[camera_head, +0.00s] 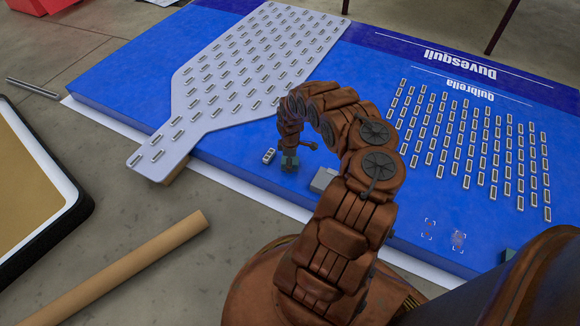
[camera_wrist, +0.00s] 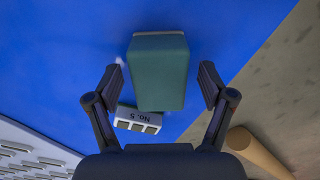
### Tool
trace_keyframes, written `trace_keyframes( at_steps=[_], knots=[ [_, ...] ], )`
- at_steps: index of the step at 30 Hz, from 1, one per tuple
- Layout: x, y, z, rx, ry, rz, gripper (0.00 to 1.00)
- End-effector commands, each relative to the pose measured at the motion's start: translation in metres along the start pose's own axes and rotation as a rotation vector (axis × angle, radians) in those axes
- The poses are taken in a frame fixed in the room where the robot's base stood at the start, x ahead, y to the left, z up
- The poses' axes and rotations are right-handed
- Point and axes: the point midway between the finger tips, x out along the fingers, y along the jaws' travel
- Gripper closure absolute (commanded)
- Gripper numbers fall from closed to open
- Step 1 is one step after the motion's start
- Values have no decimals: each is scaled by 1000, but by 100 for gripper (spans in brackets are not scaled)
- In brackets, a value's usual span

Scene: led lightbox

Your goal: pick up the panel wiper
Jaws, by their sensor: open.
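A teal-green block, which looks like the panel wiper (camera_wrist: 158,70), lies between the spread fingers of my gripper (camera_wrist: 160,82) in the wrist view. Clear space shows on both sides of it, and neither finger appears to touch it. My gripper is open and empty. How high the fingertips are above the panel is hard to tell.
A grey block (camera_head: 322,180) lies right of my gripper. A grey slotted plate (camera_head: 200,65) lies on the panel. A brown tube (camera_head: 130,270) lies on the floor.

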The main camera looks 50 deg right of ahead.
Motion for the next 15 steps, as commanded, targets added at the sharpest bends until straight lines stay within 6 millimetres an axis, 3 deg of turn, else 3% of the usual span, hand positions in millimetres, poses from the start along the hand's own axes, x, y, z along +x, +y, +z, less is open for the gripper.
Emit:
trace_keyframes(
  at_steps=[9, 15],
  knots=[
    [4, 0, 0, 1, 0, 0, 19],
    [4, 0, 0, 1, 1, 0, 40]
  ],
)
